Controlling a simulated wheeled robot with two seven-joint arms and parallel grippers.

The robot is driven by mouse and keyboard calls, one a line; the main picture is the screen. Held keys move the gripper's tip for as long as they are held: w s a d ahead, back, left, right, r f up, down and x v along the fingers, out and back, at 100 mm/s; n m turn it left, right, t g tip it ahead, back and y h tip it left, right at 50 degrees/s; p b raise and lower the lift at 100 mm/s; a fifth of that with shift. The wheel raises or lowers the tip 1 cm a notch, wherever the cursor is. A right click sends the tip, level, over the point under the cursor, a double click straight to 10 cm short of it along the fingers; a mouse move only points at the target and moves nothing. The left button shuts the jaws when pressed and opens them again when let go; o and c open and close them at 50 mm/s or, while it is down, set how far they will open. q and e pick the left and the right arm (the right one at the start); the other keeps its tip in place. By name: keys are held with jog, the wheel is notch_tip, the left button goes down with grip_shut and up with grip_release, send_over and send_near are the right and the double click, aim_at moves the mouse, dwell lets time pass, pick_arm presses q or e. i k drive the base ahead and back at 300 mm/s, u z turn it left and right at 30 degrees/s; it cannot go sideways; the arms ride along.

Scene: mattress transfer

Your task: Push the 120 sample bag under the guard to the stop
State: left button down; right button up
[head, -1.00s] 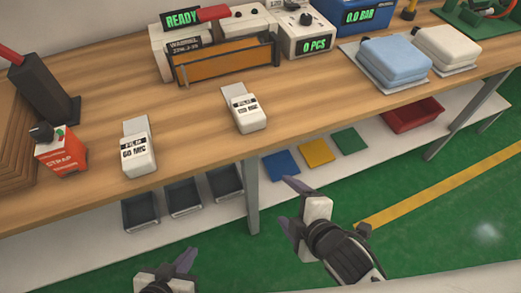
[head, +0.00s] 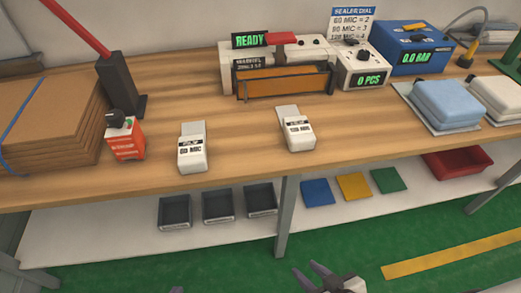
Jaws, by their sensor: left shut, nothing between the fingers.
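Two white sample bags with FILM labels lie flat on the bench. The left bag (head: 193,152) seems to read 60 or 80 MIC; the right bag (head: 297,132) has a number too small to read. I cannot tell which, if either, is the 120 one. Behind them is the sealer (head: 308,52) with a READY display and an orange guard panel (head: 285,83) across its front. No stop can be made out. My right gripper (head: 310,275) is open and empty, low in front of the bench. Only a tip of my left gripper (head: 178,290), shut and empty, shows at the bottom edge.
A dial box (head: 362,68) and a blue gauge box (head: 412,50) stand right of the sealer. A strap box (head: 124,138) and cardboard stack (head: 50,125) are at left. Folded blue textiles (head: 446,102) lie at right.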

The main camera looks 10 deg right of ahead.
aim_at(298, 135)
jog(key=u, duration=0.95)
jog(key=k, duration=1)
jog(key=z, duration=1.45)
jog(key=i, duration=0.5)
jog(key=u, duration=0.05)
